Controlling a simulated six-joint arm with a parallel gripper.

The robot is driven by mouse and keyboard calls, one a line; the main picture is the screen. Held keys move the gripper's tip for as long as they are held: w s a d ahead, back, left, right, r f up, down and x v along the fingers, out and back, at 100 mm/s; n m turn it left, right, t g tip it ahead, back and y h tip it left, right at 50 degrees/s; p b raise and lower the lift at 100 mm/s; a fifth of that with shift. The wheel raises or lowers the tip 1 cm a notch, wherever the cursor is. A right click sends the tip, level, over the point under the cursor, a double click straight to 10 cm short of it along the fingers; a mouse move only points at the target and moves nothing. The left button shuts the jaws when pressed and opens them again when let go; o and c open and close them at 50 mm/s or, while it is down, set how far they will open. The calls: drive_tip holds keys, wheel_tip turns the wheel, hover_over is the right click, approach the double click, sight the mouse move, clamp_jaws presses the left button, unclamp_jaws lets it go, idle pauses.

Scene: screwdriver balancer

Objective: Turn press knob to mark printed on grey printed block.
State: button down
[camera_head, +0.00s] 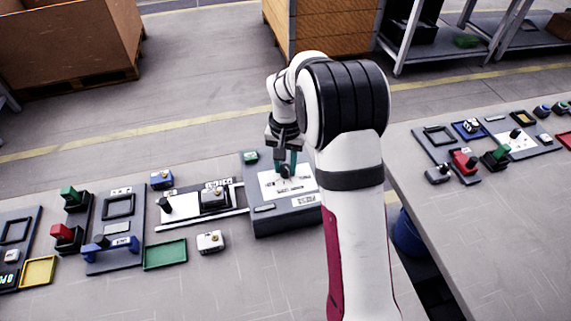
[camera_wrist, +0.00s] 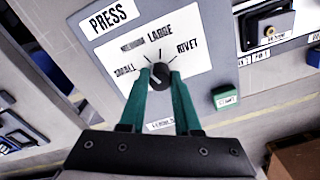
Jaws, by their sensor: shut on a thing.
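The press knob (camera_wrist: 160,73) is round and black, on a white dial plate under a PRESS label. Marks around it read SMALL, MEDIUM, LARGE and RIVET. A pale line shows on the knob, but I cannot tell surely which mark it points to. My gripper (camera_wrist: 160,80) has its teal fingers shut on the knob, one on each side. In the head view, my gripper (camera_head: 287,168) reaches down to the knob on the press box (camera_head: 262,219). A small light grey block (camera_head: 210,241) lies on the table left of the press; its print is too small to read.
A rail with a dark carriage (camera_head: 214,198) runs left from the press. A green tray (camera_head: 165,254), a blue block (camera_head: 162,179) and several fixtures stand further left. A green button (camera_wrist: 225,97) sits on the press. A second table (camera_head: 480,220) is at the right.

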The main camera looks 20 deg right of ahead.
sight(286, 168)
idle(0.4)
drive_tip(key=c, duration=0.6)
unclamp_jaws()
drive_tip(key=shift+r, duration=0.1)
wheel_tip(286, 168, up, 16)
drive_tip(key=shift+f, duration=0.2)
